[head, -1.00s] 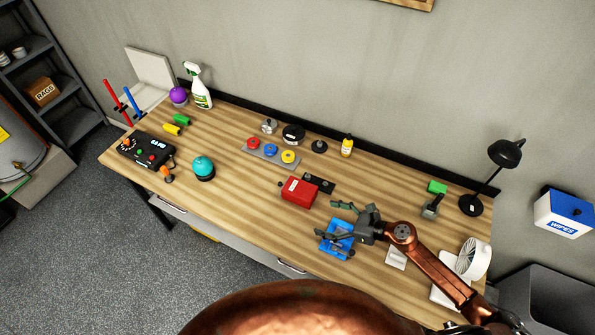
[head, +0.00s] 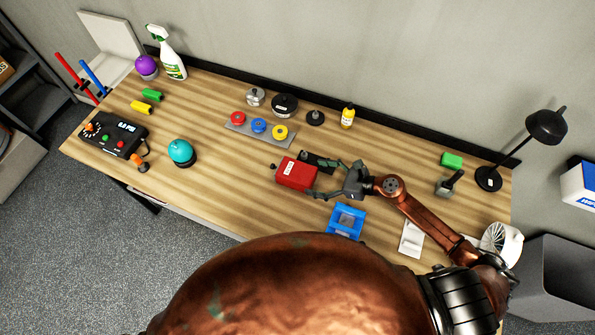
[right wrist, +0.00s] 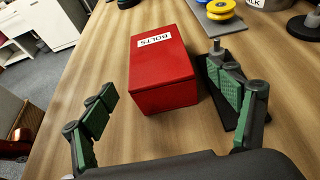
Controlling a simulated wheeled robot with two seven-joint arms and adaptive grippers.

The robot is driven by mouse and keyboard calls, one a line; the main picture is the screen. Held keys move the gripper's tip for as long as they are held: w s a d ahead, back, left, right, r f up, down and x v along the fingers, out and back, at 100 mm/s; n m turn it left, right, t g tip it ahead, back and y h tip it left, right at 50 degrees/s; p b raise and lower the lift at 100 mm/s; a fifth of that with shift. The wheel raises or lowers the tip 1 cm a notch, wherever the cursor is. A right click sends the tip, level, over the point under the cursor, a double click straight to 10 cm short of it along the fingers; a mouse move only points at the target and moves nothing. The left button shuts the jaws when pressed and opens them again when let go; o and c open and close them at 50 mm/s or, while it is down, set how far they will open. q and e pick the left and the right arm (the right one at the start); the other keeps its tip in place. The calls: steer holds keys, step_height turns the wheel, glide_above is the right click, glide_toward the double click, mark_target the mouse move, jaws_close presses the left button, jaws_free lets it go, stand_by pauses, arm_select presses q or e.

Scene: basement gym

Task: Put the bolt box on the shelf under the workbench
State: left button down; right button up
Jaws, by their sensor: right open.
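The bolt box (head: 296,173) is a red box with a white label on the workbench (head: 215,195). In the right wrist view the red box (right wrist: 163,72) shows its "BOLTS" label and stands ahead of my right gripper. My right gripper (head: 322,178) is open beside the box's right end. In the right wrist view its green-padded fingers (right wrist: 167,100) are spread, one at each side of the box's near end, with nothing held. My left gripper is not in view. The shelf under the workbench is hidden by the top and my body.
A blue bin (head: 346,220) stands just in front of my right gripper. A dark plate (head: 320,162) lies close behind the red box. A grey rack with coloured spools (head: 260,127) is farther back. Bare wood lies left of the box.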

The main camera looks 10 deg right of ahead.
mark_target(302, 174)
steer(key=x, duration=0.2)
steer(key=p+x, duration=0.1)
steer(key=x, duration=0.3)
steer(key=shift+w+a+r+p, duration=0.15)
steer(key=shift+w+a+p, duration=0.15)
steer(key=shift+a, duration=0.1)
steer(key=shift+w+a+f, duration=0.2)
steer(key=shift+a+f, duration=0.05)
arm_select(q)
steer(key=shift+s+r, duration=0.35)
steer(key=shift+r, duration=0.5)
arm_select(e)
steer(key=shift+c, duration=0.7)
steer(key=c, duration=1.1)
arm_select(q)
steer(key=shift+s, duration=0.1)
arm_select(e)
steer(key=shift+c, duration=1.2)
steer(key=shift+r, duration=0.2)
